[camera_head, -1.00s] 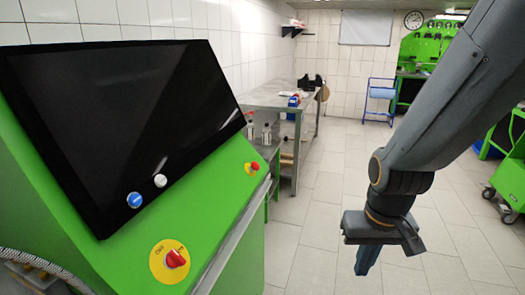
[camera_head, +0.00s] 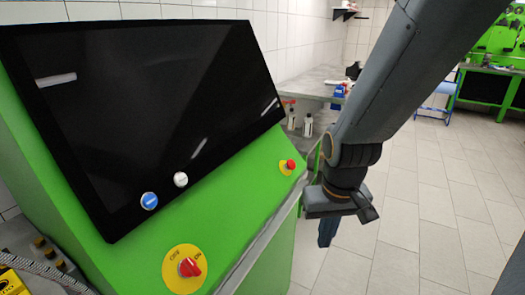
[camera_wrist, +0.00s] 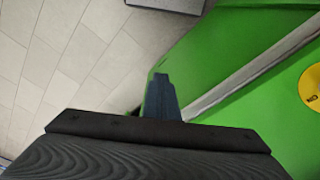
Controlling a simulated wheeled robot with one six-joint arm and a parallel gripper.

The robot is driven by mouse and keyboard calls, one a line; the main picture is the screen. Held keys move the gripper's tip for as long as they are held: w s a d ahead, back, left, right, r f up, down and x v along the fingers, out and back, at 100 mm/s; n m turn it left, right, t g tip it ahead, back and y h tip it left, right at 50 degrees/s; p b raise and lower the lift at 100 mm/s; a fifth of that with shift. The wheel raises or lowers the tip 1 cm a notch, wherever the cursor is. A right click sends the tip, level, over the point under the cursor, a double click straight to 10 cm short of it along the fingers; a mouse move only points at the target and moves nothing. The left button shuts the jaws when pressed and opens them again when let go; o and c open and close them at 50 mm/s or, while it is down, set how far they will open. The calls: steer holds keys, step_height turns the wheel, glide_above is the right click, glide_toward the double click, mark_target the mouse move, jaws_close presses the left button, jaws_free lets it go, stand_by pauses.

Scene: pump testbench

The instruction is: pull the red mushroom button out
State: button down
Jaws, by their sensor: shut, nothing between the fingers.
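The red mushroom button (camera_head: 291,164) sits on a small yellow disc on the green sloped panel, right of the screen in the head view. I cannot make it out in the wrist view. My gripper (camera_head: 326,234) is shut and empty, pointing down, to the right of the panel and lower than the button, apart from it. In the wrist view the gripper's fingers (camera_wrist: 162,97) show in front of the green side of the console.
A red rotary switch (camera_head: 190,267) on a yellow disc is lower on the panel; part of that yellow disc (camera_wrist: 312,90) shows in the wrist view. Blue (camera_head: 149,201) and white (camera_head: 180,179) buttons sit by the black screen (camera_head: 150,110). Tiled floor (camera_head: 420,220) at right is clear.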

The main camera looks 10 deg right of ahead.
steer(key=shift+w+a, duration=0.1)
step_height(320, 180, up, 13)
steer(key=n+t+y+b, duration=0.1)
steer(key=n+y+b, duration=0.15)
steer(key=n, duration=0.75)
glide_above(291, 165)
steer(key=d, duration=0.1)
steer(key=shift+w+f, duration=0.15)
steer(key=shift+w, duration=0.15)
steer(key=p+x, duration=0.3)
steer(key=x, duration=0.7)
steer(key=shift+a+p, duration=0.1)
steer(key=shift+p, duration=0.2)
steer(key=shift+s, duration=0.1)
